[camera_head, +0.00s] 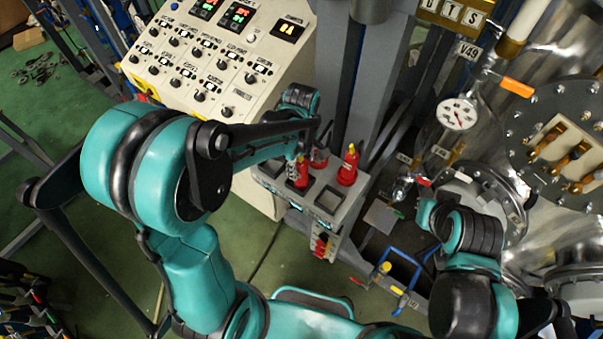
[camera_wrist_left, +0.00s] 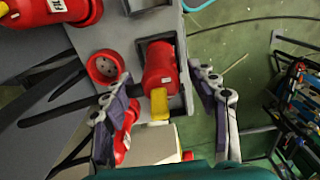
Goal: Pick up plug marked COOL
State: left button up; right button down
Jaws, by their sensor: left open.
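A red plug (camera_wrist_left: 160,65) with a yellow end sits in a grey socket box (camera_head: 342,218). In the left wrist view it lies between the two spread fingers of my left gripper (camera_wrist_left: 160,92), with gaps on both sides. No COOL marking is readable on it. In the head view my left gripper (camera_head: 297,163) is over the left part of the box, partly hidden by my arm. Another red plug (camera_head: 348,166) with a yellow top stands upright at the box's back right. My right arm shows at the right, but its gripper cannot be made out.
A control panel (camera_head: 215,60) stands behind the box. A steel vessel (camera_head: 500,110) with a gauge is at right.

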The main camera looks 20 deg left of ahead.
pick_arm(q)
jog(key=shift+f, duration=0.9)
grip_shut()
jog(key=shift+r, duration=0.1)
